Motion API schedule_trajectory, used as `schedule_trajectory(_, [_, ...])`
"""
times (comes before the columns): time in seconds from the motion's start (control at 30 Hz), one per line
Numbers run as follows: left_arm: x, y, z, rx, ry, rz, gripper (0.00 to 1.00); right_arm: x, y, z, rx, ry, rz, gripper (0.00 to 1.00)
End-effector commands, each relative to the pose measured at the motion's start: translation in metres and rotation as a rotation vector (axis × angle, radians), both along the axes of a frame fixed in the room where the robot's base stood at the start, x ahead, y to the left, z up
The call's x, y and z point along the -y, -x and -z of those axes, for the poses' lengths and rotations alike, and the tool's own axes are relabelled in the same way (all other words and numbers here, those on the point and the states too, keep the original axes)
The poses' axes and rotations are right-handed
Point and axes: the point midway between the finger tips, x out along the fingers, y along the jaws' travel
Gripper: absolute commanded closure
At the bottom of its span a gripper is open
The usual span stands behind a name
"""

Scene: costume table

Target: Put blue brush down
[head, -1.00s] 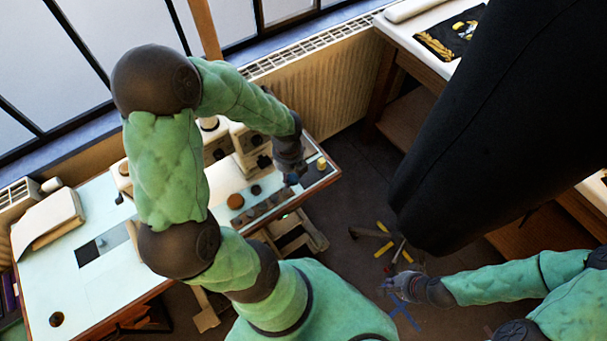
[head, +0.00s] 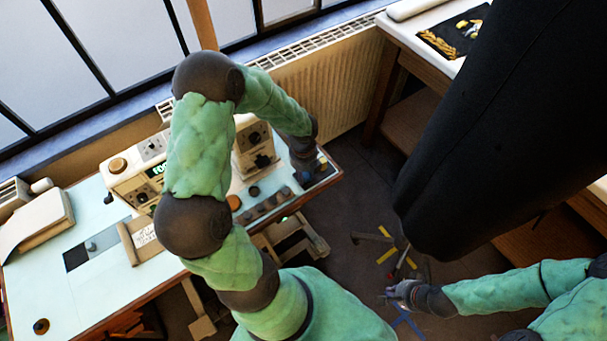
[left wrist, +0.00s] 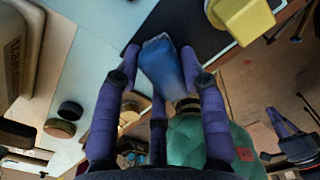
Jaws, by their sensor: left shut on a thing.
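My left gripper (head: 304,170) is over the right end of the sewing table (head: 105,265). In the left wrist view its purple fingers (left wrist: 160,95) are shut around the blue brush (left wrist: 165,68). The brush's pale far end lies across the edge of a dark mat (left wrist: 203,30) in that view; I cannot tell whether it touches it. In the head view only a small blue part of it shows, beneath the gripper. My right gripper (head: 395,294) is low at the right, above the floor; its fingers are too small to read.
A yellow block (left wrist: 244,18) stands close to the brush on the dark mat. Several dark round pieces (head: 265,206) line the table's front edge. A cream sewing machine (head: 250,140) stands behind. A large black form (head: 490,120) blocks the right side.

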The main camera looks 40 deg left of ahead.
Motion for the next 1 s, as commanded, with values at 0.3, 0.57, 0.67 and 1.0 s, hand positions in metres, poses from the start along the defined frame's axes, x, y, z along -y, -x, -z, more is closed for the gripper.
schedule_trajectory(0.3, [0.0,0.0,0.002,0.0,0.0,-0.001,0.89,0.0,0.0,0.0,0.001,0.0,0.0,1.0])
schedule_trajectory(0.57, [0.0,0.0,0.001,0.0,0.0,-0.001,0.35,0.0,0.0,0.0,0.001,0.0,0.0,1.0])
schedule_trajectory(0.67, [0.0,0.0,0.001,0.0,0.0,-0.001,0.35,0.0,0.0,0.0,0.001,0.0,0.0,1.0])
schedule_trajectory(1.0, [0.0,-0.001,-0.03,0.002,-0.001,-0.002,0.35,0.0,0.0,-0.015,0.001,0.0,0.0,1.0])
